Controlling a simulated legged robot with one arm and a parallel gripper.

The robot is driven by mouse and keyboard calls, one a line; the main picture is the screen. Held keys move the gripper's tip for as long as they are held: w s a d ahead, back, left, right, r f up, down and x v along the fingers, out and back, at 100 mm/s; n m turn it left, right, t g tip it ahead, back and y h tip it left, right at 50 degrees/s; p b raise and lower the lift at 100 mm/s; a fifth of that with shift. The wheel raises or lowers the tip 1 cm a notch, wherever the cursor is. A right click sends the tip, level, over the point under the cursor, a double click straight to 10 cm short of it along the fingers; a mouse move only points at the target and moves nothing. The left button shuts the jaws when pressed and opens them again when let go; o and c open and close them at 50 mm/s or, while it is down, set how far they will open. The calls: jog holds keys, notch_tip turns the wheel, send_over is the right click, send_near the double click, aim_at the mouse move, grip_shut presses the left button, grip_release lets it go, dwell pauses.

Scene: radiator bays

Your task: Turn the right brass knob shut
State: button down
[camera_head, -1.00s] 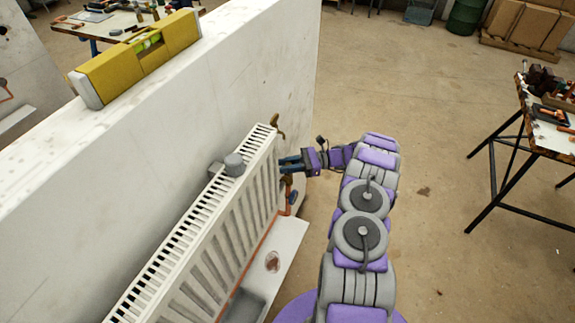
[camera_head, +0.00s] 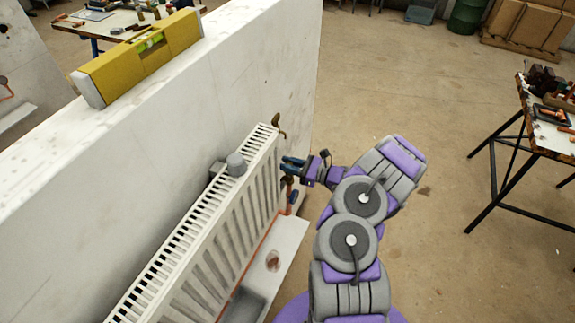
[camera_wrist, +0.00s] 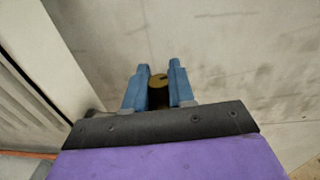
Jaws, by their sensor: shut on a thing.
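My gripper (camera_head: 292,164) is at the far end of the white radiator (camera_head: 222,215) in the head view. In the wrist view, its two blue fingers (camera_wrist: 158,88) stand on either side of a round brass knob (camera_wrist: 158,80) and are shut on it. The knob's face has a small dark mark, and its lower part is dark. In the head view the fingers hide the knob, and brown pipework (camera_head: 288,184) shows just below them. A separate brass fitting (camera_head: 279,126) shows above the radiator's far end.
The white wall (camera_head: 215,90) runs along the radiator's left side, with a yellow spirit level (camera_head: 140,55) on top. A workbench (camera_head: 550,135) stands at the right. The floor between is clear.

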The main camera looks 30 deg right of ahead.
jog(key=m+t+h, duration=0.1)
jog(key=m+h, duration=0.1)
jog(key=h, duration=0.1)
jog(key=m+t+h, duration=0.2)
jog(key=h, duration=0.1)
jog(key=shift+d+r+m+t, duration=0.1)
jog(key=shift+r+m+t, duration=0.05)
jog(key=shift+m+t, duration=0.15)
jog(key=m+h+p, duration=0.2)
jog(key=h, duration=0.1)
jog(key=shift+t, duration=0.4)
jog(key=m+h+p, duration=0.2)
jog(key=h+p, duration=0.1)
jog(key=h, duration=0.1)
jog(key=shift+m, duration=0.3)
jog(key=shift+d+h, duration=0.1)
jog(key=shift+h, duration=0.3)
jog(key=c, duration=1)
grip_release()
